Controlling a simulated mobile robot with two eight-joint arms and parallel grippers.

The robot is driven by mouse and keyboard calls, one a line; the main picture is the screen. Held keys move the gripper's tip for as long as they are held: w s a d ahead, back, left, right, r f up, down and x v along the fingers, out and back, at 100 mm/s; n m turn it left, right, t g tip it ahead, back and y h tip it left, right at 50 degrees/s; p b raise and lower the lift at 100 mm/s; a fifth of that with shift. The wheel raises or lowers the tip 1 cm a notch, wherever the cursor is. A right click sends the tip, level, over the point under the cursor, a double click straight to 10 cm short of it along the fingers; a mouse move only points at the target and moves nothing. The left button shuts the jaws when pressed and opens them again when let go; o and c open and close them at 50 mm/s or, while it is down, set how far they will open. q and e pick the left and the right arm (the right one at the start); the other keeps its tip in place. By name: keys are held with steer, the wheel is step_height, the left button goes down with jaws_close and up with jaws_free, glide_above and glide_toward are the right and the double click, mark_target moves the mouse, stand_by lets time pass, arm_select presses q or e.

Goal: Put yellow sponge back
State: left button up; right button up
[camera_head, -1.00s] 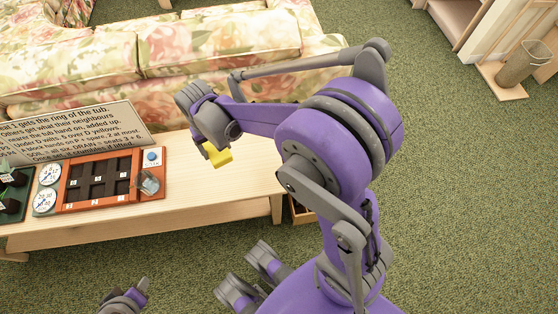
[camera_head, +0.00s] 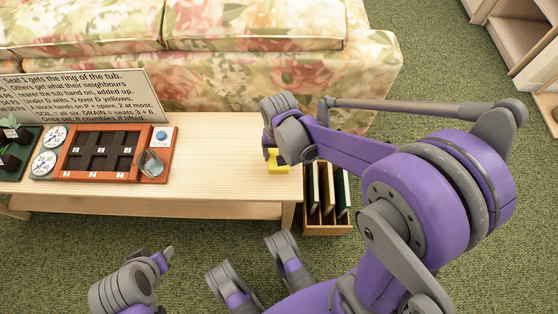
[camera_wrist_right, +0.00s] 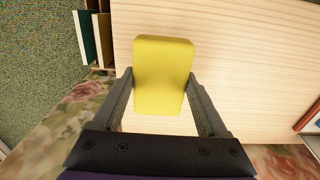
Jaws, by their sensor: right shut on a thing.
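The yellow sponge (camera_head: 279,167) is at the right end of the light wooden table (camera_head: 222,170). My right gripper (camera_head: 272,146) is shut on it. In the right wrist view, the sponge (camera_wrist_right: 163,75) sits between the two fingers of the gripper (camera_wrist_right: 163,98), with the pale tabletop (camera_wrist_right: 255,75) beneath it. I cannot tell whether the sponge touches the table. The fingertips are partly hidden behind the wrist in the head view.
An orange-framed board (camera_head: 118,153) with dark compartments, a grey cup (camera_head: 152,164) and a text sign (camera_head: 85,97) stand on the left. A wooden crate (camera_head: 328,228) with upright books is beside the table's right end. A floral sofa (camera_head: 240,80) is behind. The tabletop's middle is clear.

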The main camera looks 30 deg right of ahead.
steer(key=shift+f+b, duration=0.6)
steer(key=shift+f, duration=1.3)
steer(key=shift+f, duration=0.15)
steer(key=o, duration=1.2)
